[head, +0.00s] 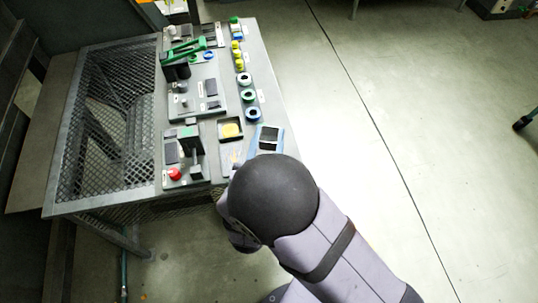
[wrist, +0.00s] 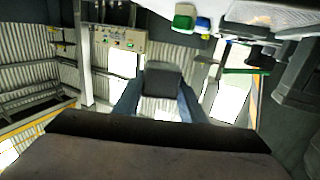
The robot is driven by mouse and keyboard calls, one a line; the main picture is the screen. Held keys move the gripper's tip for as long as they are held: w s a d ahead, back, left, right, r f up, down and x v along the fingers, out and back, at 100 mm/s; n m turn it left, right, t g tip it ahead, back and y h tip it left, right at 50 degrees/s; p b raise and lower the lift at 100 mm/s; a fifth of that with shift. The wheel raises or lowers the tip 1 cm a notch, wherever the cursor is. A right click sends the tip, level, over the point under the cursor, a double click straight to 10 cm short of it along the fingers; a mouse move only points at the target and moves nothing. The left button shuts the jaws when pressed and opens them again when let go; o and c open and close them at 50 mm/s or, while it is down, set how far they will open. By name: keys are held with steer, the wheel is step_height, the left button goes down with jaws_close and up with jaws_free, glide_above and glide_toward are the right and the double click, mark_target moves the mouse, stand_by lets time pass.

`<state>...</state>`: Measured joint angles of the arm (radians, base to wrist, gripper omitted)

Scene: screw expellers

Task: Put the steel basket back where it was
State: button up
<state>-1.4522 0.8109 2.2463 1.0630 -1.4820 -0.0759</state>
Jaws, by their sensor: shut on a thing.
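My gripper shows in the wrist view (wrist: 159,88) as two blue-grey fingers. It is shut on a dark grey, block-like piece (wrist: 163,76) between them. I cannot tell whether this piece is part of the steel basket; no basket shows clearly in either view. A broad dark surface fills the bottom of the wrist view, very close to the camera.
A mesh-topped section (head: 120,100) lies left.

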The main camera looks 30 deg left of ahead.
steer(key=shift+f, duration=4.05)
steer(key=shift+f, duration=0.2)
steer(key=o, duration=1.1)
steer(key=shift+r, duration=0.15)
steer(key=shift+s, duration=0.15)
steer(key=b+v, duration=0.1)
steer(key=v, duration=1)
steer(key=shift+s+d+b, duration=0.15)
steer(key=shift+s+b, duration=0.2)
steer(key=shift+b, duration=0.05)
steer(key=shift+w, duration=0.1)
